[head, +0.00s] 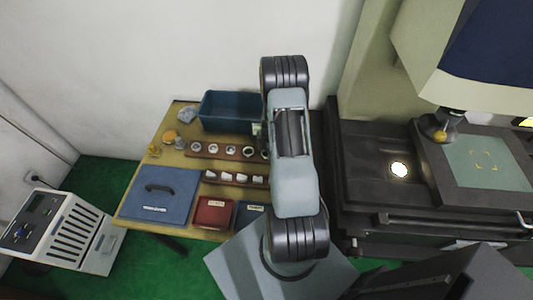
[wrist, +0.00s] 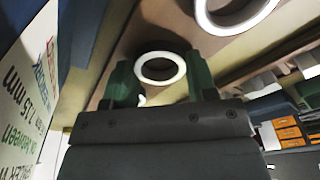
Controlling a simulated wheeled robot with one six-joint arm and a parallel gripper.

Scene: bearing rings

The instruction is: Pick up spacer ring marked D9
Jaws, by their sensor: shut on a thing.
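In the wrist view a white ring (wrist: 160,83) lies between the green fingers of my gripper (wrist: 161,74). The gripper is shut on this ring; no marking on it is readable, so I cannot tell whether it is D9. Another white ring (wrist: 236,31) shows at the top right, apart from the fingers. In the head view several rings sit in a row in a wooden rack (head: 214,154) on the table. My arm hides the right end of that rack and the gripper itself.
A blue bin (head: 225,103) stands behind the rack. In front are a second rack of white pieces (head: 241,178), a blue case (head: 157,205), a red tray (head: 213,211) and a small blue tray (head: 246,214). A large dark machine (head: 365,215) stands close on the right.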

